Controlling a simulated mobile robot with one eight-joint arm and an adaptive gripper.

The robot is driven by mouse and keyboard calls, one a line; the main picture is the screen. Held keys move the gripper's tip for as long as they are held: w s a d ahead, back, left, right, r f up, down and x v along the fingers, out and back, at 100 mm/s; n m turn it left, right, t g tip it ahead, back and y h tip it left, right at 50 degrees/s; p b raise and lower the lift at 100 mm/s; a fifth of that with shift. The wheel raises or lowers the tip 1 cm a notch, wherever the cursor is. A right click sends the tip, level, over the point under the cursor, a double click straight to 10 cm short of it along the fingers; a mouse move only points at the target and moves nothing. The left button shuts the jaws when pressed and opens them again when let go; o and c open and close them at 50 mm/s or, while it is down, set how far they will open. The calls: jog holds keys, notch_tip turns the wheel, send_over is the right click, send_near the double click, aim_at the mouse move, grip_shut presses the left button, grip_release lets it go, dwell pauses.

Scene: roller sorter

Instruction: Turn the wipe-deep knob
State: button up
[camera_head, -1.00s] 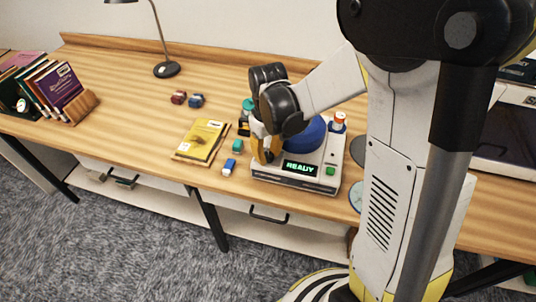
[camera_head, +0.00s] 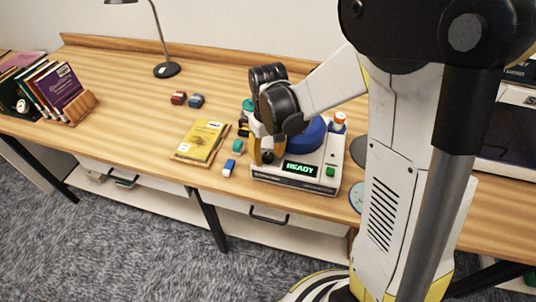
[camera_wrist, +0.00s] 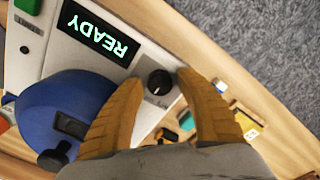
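A small black knob (camera_wrist: 159,82) stands on the white face of the sorter, beside the display, in the wrist view. In the head view the dark knob (camera_head: 267,157) shows between my fingers. My gripper (camera_wrist: 161,80) is open, with one yellow finger on each side of the knob and a gap to it on both sides. In the head view my gripper (camera_head: 266,150) is over the left front of the sorter (camera_head: 336,158). The lettering by the knob is too small to read.
The display (camera_head: 300,169) reads READY, with a green button (camera_head: 330,171) to its right. A blue drum (camera_wrist: 65,110) sits close behind the left finger. A yellow book (camera_head: 203,139) and small colored blocks (camera_head: 229,167) lie left of the sorter.

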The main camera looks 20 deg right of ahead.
aim_at(268, 155)
jog(key=shift+r, duration=0.1)
notch_tip(268, 155, up, 12)
jog(key=shift+f, duration=0.1)
dwell(0.5)
dwell(0.4)
